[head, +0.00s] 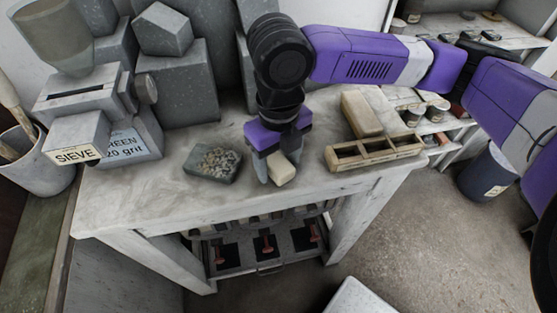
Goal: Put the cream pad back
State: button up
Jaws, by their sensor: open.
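A small cream pad (282,174) shows at the front of the grey worktop (225,201), right at my gripper's fingers. My gripper (279,171) points down over the worktop, open, with the pad showing between its fingers. I cannot tell whether a finger touches the pad, and the gripper hides part of it. A wooden tray (401,151) with compartments sits to the right of my gripper. A larger beige block (361,113) stands just behind the tray.
A dark dish (211,175) of grey granules sits left of my gripper. A sieve machine (99,118) and a pot of tools (38,170) stand at the left. Grey stone blocks (180,92) stand at the back. The front edge of the worktop is clear.

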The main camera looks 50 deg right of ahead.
aim_at(279, 164)
notch_tip(279, 164, up, 12)
jog(key=shift+f, duration=0.15)
dwell(0.7)
